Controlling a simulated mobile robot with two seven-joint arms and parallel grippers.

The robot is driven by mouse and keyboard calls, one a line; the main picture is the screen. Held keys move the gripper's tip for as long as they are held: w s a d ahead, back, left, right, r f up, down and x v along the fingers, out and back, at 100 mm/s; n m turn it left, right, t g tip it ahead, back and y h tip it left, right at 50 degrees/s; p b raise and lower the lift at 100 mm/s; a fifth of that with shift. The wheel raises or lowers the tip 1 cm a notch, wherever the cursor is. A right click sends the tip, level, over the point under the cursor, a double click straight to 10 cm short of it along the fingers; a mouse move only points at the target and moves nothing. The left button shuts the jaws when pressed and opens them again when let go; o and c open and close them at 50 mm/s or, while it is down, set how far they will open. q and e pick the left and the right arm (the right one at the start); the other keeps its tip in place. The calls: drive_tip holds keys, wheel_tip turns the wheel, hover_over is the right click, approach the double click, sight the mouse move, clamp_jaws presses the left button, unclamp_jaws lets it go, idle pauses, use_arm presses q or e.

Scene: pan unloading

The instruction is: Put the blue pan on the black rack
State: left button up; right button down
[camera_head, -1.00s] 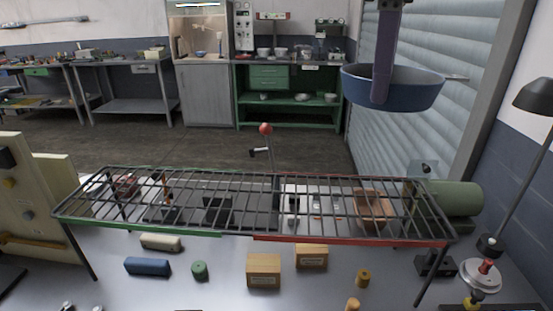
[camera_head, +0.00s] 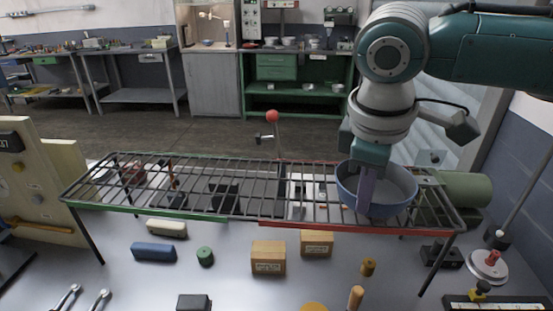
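The blue pan (camera_head: 400,205) is at the right part of the black rack (camera_head: 130,190), over its red-edged section. Its open top faces up, and its bottom is at or just above the bars; I cannot tell if they touch. My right gripper (camera_head: 367,188) comes down from above and is shut on the pan's left near wall, with one finger in front of the wall. The pan's handle is hidden. My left gripper is not in view.
The rack's left part is clear on top.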

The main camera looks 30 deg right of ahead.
drive_tip(key=shift+f, duration=0.65)
drive_tip(key=c, duration=1.5)
unclamp_jaws()
drive_tip(key=shift+f, duration=0.15)
drive_tip(key=o, duration=0.4)
